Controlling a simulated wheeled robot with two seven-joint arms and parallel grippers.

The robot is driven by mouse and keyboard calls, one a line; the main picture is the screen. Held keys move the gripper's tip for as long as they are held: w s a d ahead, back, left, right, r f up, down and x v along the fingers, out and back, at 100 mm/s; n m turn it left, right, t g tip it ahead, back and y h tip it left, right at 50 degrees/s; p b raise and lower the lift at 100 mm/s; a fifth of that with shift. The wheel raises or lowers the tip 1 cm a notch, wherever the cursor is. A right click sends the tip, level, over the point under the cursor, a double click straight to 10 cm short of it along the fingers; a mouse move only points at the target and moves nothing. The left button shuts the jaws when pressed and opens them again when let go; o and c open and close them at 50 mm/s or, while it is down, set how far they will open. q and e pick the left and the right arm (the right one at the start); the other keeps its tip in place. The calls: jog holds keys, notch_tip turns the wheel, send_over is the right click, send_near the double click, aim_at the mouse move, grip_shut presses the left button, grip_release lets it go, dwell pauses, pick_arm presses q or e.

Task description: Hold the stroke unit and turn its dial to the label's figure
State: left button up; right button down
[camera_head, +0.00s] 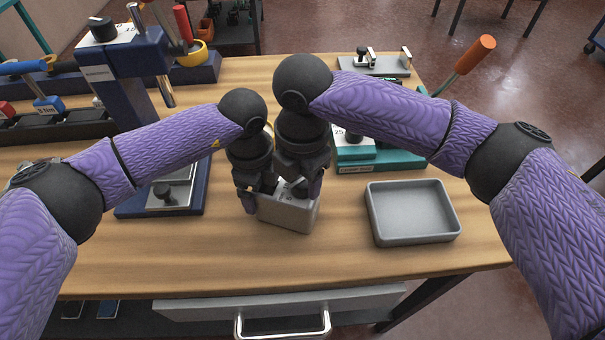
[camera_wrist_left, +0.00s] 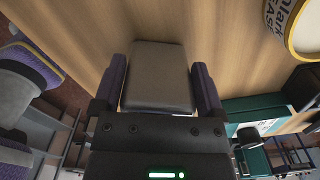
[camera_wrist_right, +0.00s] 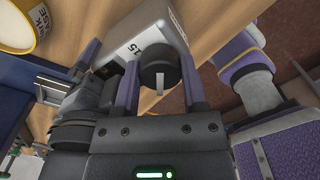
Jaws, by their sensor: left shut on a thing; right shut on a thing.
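The stroke unit (camera_head: 288,213) is a light grey block standing on the wooden bench at the middle. My left gripper (camera_head: 250,197) is shut on its body; the left wrist view shows the block (camera_wrist_left: 160,78) between the two fingers (camera_wrist_left: 158,85). My right gripper (camera_head: 304,186) is shut on the dial at the top. In the right wrist view the black dial (camera_wrist_right: 159,72) with a pale pointer line sits between the fingers (camera_wrist_right: 160,80). A label reading 15 (camera_wrist_right: 134,48) shows beside the dial. The rest of the scale is hidden.
An empty grey tray (camera_head: 412,212) lies to the right. A teal-based unit (camera_head: 378,158) stands behind it. A blue press-like stand (camera_head: 130,75) is at the left. A yellow-rimmed tin (camera_wrist_right: 20,25) shows in the right wrist view. The bench front is clear.

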jog(key=shift+r+n, duration=0.1)
jog(key=shift+n, duration=0.5)
jog(key=shift+c, duration=0.7)
grip_release()
